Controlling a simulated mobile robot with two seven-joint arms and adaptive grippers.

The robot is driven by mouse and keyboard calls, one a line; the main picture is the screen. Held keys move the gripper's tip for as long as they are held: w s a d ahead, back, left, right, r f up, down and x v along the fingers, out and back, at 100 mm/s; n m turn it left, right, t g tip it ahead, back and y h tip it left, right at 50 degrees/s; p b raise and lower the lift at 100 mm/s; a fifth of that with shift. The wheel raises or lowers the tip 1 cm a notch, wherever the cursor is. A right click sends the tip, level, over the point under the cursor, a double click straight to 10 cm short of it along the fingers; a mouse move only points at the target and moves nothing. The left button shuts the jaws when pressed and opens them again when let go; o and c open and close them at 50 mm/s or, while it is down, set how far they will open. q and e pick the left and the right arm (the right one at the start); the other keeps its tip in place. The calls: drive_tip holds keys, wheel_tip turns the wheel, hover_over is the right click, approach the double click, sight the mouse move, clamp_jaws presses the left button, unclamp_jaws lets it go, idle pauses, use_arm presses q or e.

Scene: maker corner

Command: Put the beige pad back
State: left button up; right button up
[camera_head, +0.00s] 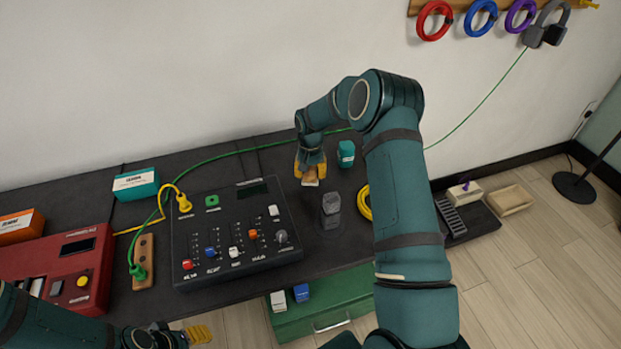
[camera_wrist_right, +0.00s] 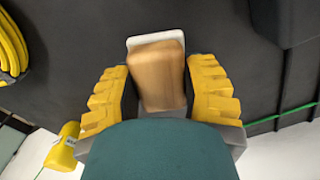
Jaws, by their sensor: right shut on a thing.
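The beige pad (camera_wrist_right: 160,75) is a tan block with a white edge at its far end. It sits between the yellow fingers of my right gripper (camera_wrist_right: 158,88), which is shut on it. In the head view my right gripper (camera_head: 311,172) points down over the back part of the dark bench, with a little of the pad (camera_head: 311,182) showing between the fingers. I cannot tell whether the pad touches the bench. My left gripper (camera_head: 185,335) is at the bottom left edge, partly cut off, and its jaws do not show clearly.
A teal container (camera_head: 346,153) stands just right of the right gripper and a dark grey block (camera_head: 331,206) in front. A black control panel (camera_head: 236,236) lies left. A yellow coil (camera_head: 365,202) is partly behind my arm. A green cable (camera_head: 225,155) runs along the back.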

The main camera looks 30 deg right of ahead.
sight(311, 170)
wheel_tip(311, 170, down, 2)
drive_tip(key=shift+f, duration=0.15)
drive_tip(key=shift+f, duration=0.1)
drive_tip(key=o, duration=1.1)
drive_tip(key=shift+r, duration=0.3)
wheel_tip(311, 170, up, 12)
drive_tip(key=shift+f+p, duration=0.1)
drive_tip(key=shift+p, duration=0.8)
